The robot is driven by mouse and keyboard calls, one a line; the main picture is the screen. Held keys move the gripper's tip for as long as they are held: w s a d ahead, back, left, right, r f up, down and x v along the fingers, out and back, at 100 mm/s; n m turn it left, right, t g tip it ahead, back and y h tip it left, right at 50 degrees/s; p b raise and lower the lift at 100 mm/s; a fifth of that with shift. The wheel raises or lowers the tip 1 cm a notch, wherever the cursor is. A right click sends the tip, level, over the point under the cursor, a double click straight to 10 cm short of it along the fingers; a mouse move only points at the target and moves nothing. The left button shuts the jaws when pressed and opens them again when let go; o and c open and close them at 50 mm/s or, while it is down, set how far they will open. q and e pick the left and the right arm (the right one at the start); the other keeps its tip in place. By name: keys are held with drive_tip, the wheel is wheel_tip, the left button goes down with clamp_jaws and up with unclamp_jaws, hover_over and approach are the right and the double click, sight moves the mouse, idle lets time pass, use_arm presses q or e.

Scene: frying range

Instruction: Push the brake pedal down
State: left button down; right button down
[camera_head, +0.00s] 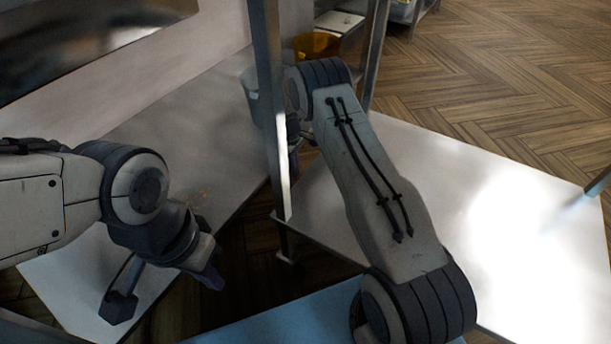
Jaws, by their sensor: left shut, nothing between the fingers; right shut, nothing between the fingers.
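A dark angular pad on a short grey lever (119,306) shows at lower left, over the white surface; it looks like the brake pedal. The top of its lever is hidden behind my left wrist. My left gripper (210,275) is shut and empty, pointing down, to the right of the pad and apart from it. My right gripper (296,143) is shut and empty beyond the metal post, which partly hides it. It is far from the pad.
An upright metal post (271,110) stands between my arms. White tabletops (215,130) lie at left and right (500,215), with a dark gap between them. A yellow container (316,45) stands at the back. A blue surface (290,318) is at the bottom.

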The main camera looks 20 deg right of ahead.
wheel_tip(320, 180, up, 8)
drive_tip(key=p, duration=0.4)
drive_tip(key=shift+w+a+f, duration=0.2)
drive_tip(key=shift+w+a, duration=0.1)
drive_tip(key=shift+a, duration=0.15)
